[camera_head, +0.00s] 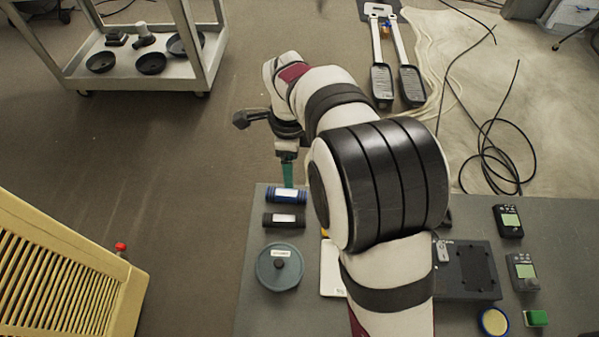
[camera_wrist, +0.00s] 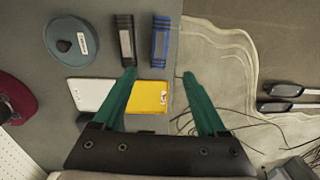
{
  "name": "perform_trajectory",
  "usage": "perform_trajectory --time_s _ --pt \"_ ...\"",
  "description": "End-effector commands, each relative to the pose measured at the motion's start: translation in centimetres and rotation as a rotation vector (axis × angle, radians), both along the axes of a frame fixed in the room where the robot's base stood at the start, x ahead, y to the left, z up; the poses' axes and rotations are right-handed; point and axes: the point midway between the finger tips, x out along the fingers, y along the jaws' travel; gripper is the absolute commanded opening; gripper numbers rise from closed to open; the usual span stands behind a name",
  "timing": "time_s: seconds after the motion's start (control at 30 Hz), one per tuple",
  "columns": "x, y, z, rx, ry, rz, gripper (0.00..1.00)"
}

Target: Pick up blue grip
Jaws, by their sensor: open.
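The blue grip (camera_head: 286,195) lies near the far left corner of the grey table, with a white label on it. In the wrist view the blue grip (camera_wrist: 160,42) is beyond the fingertips, roughly in line with the gap between them. A black grip (camera_head: 284,219) with a pale label lies beside it; it also shows in the wrist view (camera_wrist: 125,40), ahead of the left fingertip. My gripper (camera_wrist: 160,75) has green fingers spread apart with nothing between them. In the head view my gripper (camera_head: 287,172) points down at the blue grip, partly hidden by my wrist.
A round dark disc (camera_head: 279,268), a white flat piece (camera_head: 331,270) and a yellow card (camera_wrist: 148,96) lie close by. A black box (camera_head: 468,270) and handheld meters (camera_head: 509,221) are at right. A yellow slatted crate (camera_head: 75,270) stands left of the table.

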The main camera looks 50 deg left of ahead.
Motion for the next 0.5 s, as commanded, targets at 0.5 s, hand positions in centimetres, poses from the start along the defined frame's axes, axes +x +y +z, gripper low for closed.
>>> perform_trajectory --time_s 0.5 --pt "-0.8 0.4 -10.5 -0.003 0.002 0.002 0.75"
